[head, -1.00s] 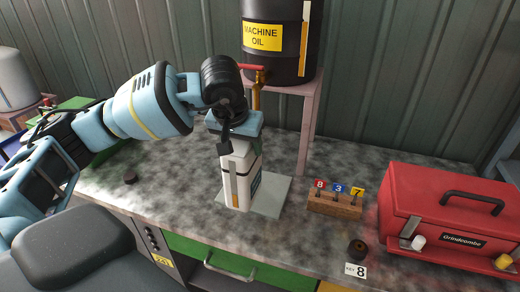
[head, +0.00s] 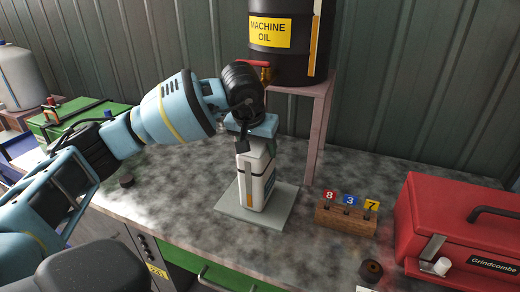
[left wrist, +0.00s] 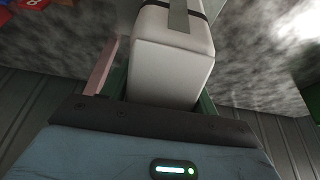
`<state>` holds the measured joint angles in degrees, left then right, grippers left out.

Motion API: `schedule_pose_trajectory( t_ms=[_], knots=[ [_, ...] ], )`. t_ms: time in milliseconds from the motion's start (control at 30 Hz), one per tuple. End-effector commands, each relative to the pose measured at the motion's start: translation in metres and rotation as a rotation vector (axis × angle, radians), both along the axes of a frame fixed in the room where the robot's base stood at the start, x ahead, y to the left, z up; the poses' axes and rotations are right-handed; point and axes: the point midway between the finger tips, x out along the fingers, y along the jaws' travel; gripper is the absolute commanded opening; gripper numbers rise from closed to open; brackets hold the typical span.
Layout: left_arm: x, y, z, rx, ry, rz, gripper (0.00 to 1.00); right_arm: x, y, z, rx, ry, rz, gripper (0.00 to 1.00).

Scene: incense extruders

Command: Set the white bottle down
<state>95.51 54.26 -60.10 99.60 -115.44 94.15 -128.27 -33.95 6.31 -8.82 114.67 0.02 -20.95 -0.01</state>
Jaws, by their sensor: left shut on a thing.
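The white bottle (head: 256,178), boxy with a clear grey strip and a dark label, is upright over the grey square plate (head: 227,204) on the bench. Its base looks on or very close to the plate; I cannot tell whether it touches. My left gripper (head: 252,141) is shut on the bottle's top from above. In the left wrist view the bottle (left wrist: 172,65) fills the space between the fingers, its pale body extending away. My right gripper is out of view.
A black machine oil drum (head: 287,50) with a red-handled tap (head: 258,66) sits on a pink stand (head: 317,125) behind the bottle. A wooden block with numbered tags (head: 346,220) and a red toolbox (head: 450,225) stand to the right.

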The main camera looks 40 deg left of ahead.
Motion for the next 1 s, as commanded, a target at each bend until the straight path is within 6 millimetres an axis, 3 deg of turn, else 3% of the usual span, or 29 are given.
schedule_pose_trajectory(
  t_ms=[300,333,467,767,1000],
  knots=[
    [0.000,0.000,0.000,0.000,-0.003,0.000,0.00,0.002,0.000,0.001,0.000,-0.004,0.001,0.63],
    [-0.001,0.000,-0.001,0.001,-0.001,-0.001,0.63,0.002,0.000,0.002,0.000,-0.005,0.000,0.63],
    [-0.001,0.000,-0.001,0.000,-0.001,0.000,0.80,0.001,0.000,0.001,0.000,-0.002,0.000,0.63],
    [-0.001,0.000,0.000,0.000,-0.001,0.000,0.81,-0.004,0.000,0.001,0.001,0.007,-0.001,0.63],
    [-0.009,-0.003,0.025,-0.001,-0.004,-0.001,0.81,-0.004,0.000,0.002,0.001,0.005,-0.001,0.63]
  ],
)
